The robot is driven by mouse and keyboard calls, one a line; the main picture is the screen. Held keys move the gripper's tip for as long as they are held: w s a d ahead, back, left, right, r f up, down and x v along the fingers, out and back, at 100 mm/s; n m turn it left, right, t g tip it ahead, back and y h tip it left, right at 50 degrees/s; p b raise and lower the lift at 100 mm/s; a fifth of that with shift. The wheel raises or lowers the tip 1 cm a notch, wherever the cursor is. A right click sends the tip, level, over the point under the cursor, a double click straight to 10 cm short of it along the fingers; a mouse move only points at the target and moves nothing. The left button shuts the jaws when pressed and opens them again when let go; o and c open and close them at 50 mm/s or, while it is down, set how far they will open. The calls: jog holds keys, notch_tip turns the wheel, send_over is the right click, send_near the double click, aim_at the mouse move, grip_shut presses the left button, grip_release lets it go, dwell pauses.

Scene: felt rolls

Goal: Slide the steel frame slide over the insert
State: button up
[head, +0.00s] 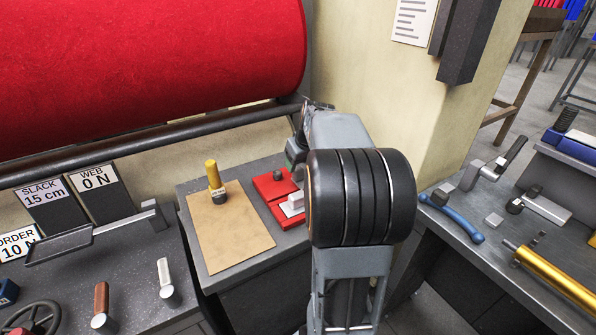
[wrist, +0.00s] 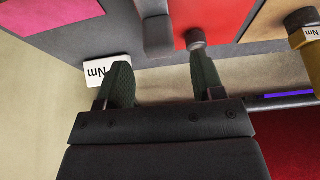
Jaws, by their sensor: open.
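A red fixture (head: 268,187) lies on the middle bench and carries a short dark grey knob (head: 278,175) and a pale block (head: 292,204). My arm hides its right side. In the wrist view, the red plate (wrist: 222,18) shows with the knob (wrist: 196,40), and a grey steel bar (wrist: 154,30) stands along its left edge. I cannot tell for sure which part is the frame slide and which the insert. My gripper (wrist: 162,78) is open and empty, its right fingertip close to the knob. In the head view the fingers are mostly hidden behind my arm.
A tan board (head: 230,235) with a yellow-handled tool (head: 214,182) lies left of the fixture. A white card marked Nm (wrist: 105,72) is by my left finger. A red roll (head: 150,60) and a dark bar (head: 150,141) run above. A pale pillar (head: 385,90) stands right.

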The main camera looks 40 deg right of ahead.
aim_at(298, 168)
jog(key=shift+x, duration=2.2)
